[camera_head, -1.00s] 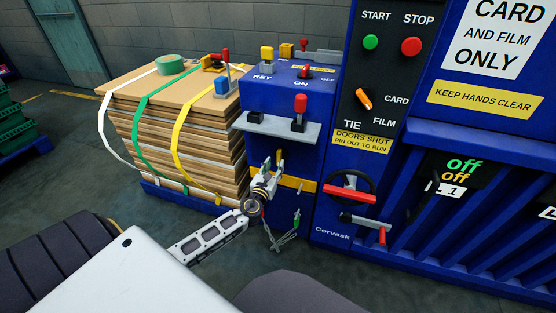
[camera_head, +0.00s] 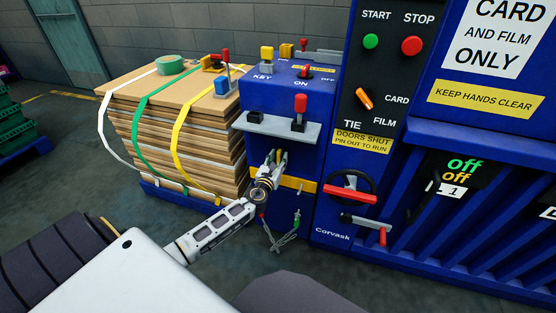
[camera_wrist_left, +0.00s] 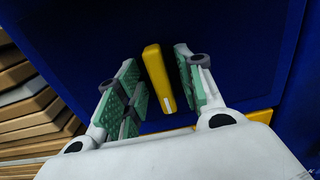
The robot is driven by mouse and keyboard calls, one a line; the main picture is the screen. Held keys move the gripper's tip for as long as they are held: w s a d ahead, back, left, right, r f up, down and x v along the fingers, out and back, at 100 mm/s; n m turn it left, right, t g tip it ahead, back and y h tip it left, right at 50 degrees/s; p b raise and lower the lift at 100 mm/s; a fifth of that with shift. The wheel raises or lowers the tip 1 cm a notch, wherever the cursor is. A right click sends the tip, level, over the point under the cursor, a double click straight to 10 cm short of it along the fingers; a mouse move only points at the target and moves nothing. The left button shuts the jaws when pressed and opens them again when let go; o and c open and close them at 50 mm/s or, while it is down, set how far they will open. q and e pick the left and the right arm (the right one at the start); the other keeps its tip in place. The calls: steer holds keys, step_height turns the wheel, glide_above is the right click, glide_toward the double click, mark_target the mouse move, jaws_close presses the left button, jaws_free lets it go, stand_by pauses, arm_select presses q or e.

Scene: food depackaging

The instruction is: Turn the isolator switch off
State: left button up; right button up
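A red switch knob (camera_head: 305,72) sits on top of the blue cabinet (camera_head: 262,97), between printed ON and OFF labels; it is closer to ON. My left gripper (camera_head: 274,159) is at the cabinet's front face, below the grey shelf and well below that red knob. Its fingers are open. In the left wrist view, a yellow bar (camera_wrist_left: 159,78) on the blue face lies between the open fingertips (camera_wrist_left: 158,85), with a gap on each side. I cannot tell how deep it sits between them. My right gripper is not in view.
A grey shelf (camera_head: 258,124) with a red-handled lever (camera_head: 300,104) juts out above my left gripper. Strapped cardboard (camera_head: 140,80) is stacked at left.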

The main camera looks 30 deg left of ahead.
arm_select(q)
steer(key=shift+c, duration=0.3)
steer(key=c, duration=0.7)
jaws_close()
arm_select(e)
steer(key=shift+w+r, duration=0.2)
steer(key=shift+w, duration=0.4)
